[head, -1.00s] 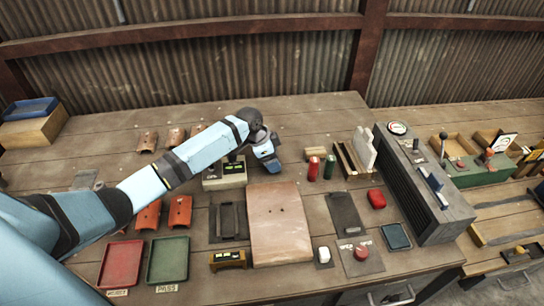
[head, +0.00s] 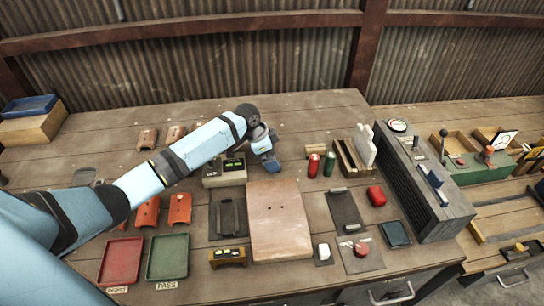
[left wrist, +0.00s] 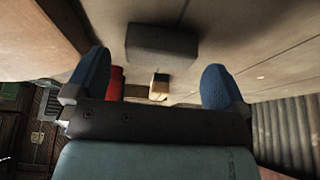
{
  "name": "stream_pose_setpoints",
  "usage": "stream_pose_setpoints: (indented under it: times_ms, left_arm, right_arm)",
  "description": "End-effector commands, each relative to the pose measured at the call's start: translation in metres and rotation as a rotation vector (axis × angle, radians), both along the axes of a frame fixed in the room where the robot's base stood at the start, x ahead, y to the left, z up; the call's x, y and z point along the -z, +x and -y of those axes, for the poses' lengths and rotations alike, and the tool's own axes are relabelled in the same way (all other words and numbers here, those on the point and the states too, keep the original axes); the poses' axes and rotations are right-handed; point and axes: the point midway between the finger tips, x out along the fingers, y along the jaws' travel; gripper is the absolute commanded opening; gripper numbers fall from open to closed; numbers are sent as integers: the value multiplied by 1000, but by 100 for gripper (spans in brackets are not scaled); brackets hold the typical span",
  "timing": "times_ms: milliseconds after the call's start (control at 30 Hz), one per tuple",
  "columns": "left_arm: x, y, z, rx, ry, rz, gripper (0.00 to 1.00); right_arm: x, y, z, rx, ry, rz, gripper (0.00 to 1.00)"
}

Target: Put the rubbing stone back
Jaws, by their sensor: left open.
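A dark grey block (left wrist: 162,42), which looks like the rubbing stone, lies on the bench in the left wrist view. It is ahead of my left gripper (left wrist: 155,88), within the span between its two blue fingertips and apart from both. My left gripper is open and empty. In the head view my left gripper (head: 268,160) is low over the bench, just behind the pinkish board (head: 280,222), and the grey block is not clearly seen, likely hidden by the gripper. My right gripper is not in view.
A red can (head: 313,163), a green can (head: 329,165) and a tan block (head: 316,149) stand right of the gripper. A switch box (head: 224,172) is close on its left. A wooden holder (head: 350,158) is farther right. The bench behind the gripper is clear.

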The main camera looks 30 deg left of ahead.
Motion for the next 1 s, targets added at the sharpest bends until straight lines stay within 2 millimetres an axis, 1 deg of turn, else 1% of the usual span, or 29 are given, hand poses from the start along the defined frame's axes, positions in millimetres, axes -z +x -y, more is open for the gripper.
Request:
stream_pose_setpoints:
  times_ms: [300, 500, 600, 700, 1000]
  left_arm:
    - [-66, -17, -23, 1, 4, 4, 100]
    - [-98, -25, -34, 0, 2, 3, 100]
    - [-108, -28, -37, 0, 1, 2, 100]
    - [-113, -29, -38, 0, 1, 2, 100]
    - [-114, -29, -39, 0, 1, 0, 100]
  right_arm:
    - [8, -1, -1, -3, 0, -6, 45]
    - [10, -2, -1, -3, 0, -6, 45]
    - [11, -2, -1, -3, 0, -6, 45]
    - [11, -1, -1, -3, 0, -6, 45]
    - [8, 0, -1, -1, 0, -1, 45]
